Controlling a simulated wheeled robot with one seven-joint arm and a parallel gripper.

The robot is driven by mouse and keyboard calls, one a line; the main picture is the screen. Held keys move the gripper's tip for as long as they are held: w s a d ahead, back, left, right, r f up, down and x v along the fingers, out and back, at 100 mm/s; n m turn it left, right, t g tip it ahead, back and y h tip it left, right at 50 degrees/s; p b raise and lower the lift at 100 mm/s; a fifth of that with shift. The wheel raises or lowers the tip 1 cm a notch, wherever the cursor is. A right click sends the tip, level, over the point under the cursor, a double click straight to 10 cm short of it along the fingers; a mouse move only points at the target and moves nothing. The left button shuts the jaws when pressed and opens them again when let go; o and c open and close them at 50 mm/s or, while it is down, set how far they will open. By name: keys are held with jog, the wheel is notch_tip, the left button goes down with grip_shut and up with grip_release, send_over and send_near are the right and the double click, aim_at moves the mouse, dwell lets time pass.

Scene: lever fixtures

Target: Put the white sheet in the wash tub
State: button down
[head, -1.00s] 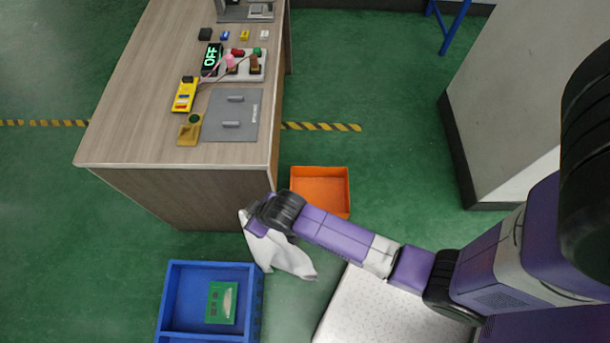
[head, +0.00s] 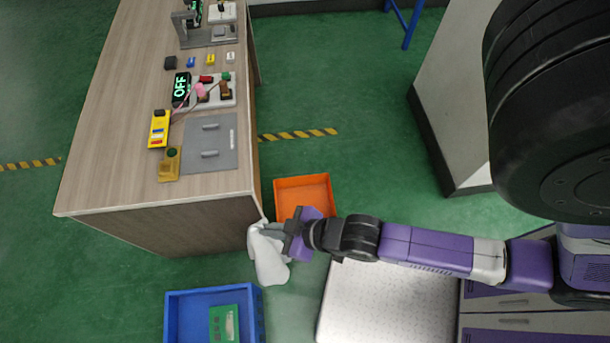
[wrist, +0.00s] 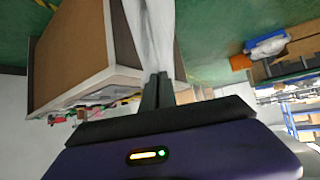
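The white sheet (head: 268,258) hangs crumpled from my gripper (head: 288,238), in the air beside the bench's near right corner. In the wrist view my gripper (wrist: 157,92) has its fingers close together on the white sheet (wrist: 152,40). A blue open tub (head: 172,318) is on the floor below the sheet in the picture, cut off by the bottom edge. It has a green panel with a pale mark (head: 225,323) in it. An orange open bin (head: 303,194) is on the floor behind my gripper. No readable label shows which one is the wash tub.
A wooden bench (head: 110,150) with switches, a yellow meter, an OFF display and a grey plate stands at left. A pale perforated platform (head: 385,305) is at lower right. A grey block (head: 455,125) stands at right. Green floor lies open between bench and block.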

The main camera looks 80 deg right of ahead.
notch_tip(320, 180, up, 5)
jog(key=d+m+h+p, duration=0.1)
jog(key=d, duration=0.1)
jog(key=w+d+r+m+g+h+p, duration=0.15)
jog(key=w+d+m, duration=0.25)
jog(key=d, duration=0.4)
jog(key=w+d+m+g+h, duration=0.2)
jog(key=w+d+m+g, duration=0.1)
jog(key=d, duration=0.5)
jog(key=s+d+r+m+g+h, duration=0.1)
jog(key=s+d+r+m+g, duration=0.25)
jog(key=d, duration=0.45)
jog(key=s+d+r+m+g+h, duration=0.15)
jog(key=d+r+m, duration=0.25)
jog(key=d, duration=0.5)
notch_tip(320, 180, down, 10)
jog(key=y+b, duration=0.1)
jog(key=b, duration=0.5)
jog(key=shift+s+a+r, duration=0.2)
jog(key=shift+s, duration=0.15)
